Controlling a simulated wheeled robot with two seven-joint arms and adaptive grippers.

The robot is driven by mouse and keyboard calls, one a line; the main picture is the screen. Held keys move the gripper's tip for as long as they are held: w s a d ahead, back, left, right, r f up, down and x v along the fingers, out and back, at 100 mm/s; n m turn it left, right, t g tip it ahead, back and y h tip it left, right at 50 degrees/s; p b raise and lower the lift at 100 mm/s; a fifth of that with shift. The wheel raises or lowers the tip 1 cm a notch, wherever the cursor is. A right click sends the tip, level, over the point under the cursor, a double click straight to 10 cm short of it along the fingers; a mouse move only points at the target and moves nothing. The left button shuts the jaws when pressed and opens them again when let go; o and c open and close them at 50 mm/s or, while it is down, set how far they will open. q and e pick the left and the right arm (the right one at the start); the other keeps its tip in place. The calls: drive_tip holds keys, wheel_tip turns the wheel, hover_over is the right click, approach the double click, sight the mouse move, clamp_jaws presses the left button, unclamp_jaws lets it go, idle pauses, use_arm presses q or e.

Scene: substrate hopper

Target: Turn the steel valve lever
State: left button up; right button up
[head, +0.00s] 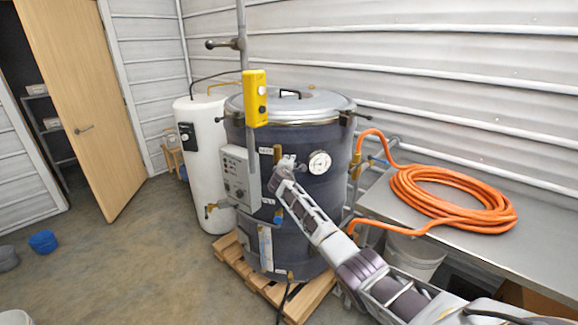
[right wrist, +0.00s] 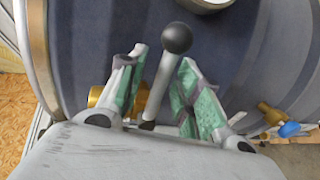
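A grey steel lever (right wrist: 160,85) with a dark ball knob (right wrist: 176,38) stands out from the dark drum in the right wrist view. My right gripper (right wrist: 163,88) is open, with its green-padded fingers on either side of the lever's rod; gaps show on both sides. A brass fitting (right wrist: 101,95) is partly hidden behind the left finger. In the head view my right gripper (head: 286,164) is at the front of the dark drum (head: 333,205) and hides most of this lever. My left gripper is not in view.
A control box (head: 240,177) is left of my gripper, a round gauge (head: 319,162) right. A yellow pendant (head: 255,98) hangs above. A ball-ended lever (head: 222,44) is on the upper pipe. An orange hose (head: 450,200) lies on the bench at right. Open floor is at left.

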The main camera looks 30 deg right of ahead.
drive_tip(key=shift+s+a, duration=0.1)
drive_tip(key=shift+s, duration=0.05)
drive_tip(key=v, duration=1.1)
drive_tip(key=shift+s+a, duration=0.2)
drive_tip(key=shift+s, duration=0.15)
idle(0.6)
idle(0.6)
